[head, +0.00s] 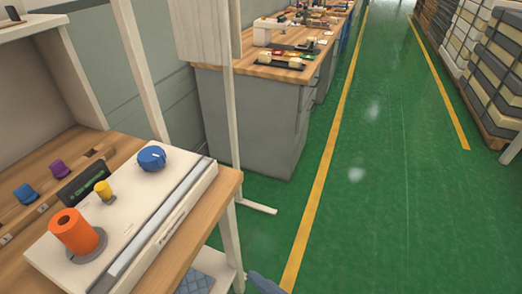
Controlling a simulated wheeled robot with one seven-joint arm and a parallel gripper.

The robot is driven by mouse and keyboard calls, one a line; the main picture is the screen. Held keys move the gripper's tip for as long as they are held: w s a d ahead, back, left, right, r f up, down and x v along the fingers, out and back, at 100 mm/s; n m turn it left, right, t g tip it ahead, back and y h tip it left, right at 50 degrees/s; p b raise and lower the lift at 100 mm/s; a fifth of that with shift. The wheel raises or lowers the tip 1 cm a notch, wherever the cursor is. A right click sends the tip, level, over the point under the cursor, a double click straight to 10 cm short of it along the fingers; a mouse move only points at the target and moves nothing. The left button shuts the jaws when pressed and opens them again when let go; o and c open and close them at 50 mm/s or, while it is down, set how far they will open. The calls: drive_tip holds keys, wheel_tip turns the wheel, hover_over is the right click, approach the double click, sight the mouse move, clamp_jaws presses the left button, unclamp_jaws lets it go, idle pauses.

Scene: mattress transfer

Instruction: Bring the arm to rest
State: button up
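My gripper is not in view. A small blue-grey rounded piece (264,283) shows at the bottom edge, right of the bench leg; I cannot tell whether it is part of my arm. No part of the arm can be made out clearly, so its pose is hidden.
A wooden workbench (222,190) at left carries a white device (122,218) with an orange cylinder (73,232) and a blue knob (152,158). A grey cabinet bench (262,125) stands beyond. Stacked mattresses (492,65) stand far right. The green floor (390,190) between is clear.

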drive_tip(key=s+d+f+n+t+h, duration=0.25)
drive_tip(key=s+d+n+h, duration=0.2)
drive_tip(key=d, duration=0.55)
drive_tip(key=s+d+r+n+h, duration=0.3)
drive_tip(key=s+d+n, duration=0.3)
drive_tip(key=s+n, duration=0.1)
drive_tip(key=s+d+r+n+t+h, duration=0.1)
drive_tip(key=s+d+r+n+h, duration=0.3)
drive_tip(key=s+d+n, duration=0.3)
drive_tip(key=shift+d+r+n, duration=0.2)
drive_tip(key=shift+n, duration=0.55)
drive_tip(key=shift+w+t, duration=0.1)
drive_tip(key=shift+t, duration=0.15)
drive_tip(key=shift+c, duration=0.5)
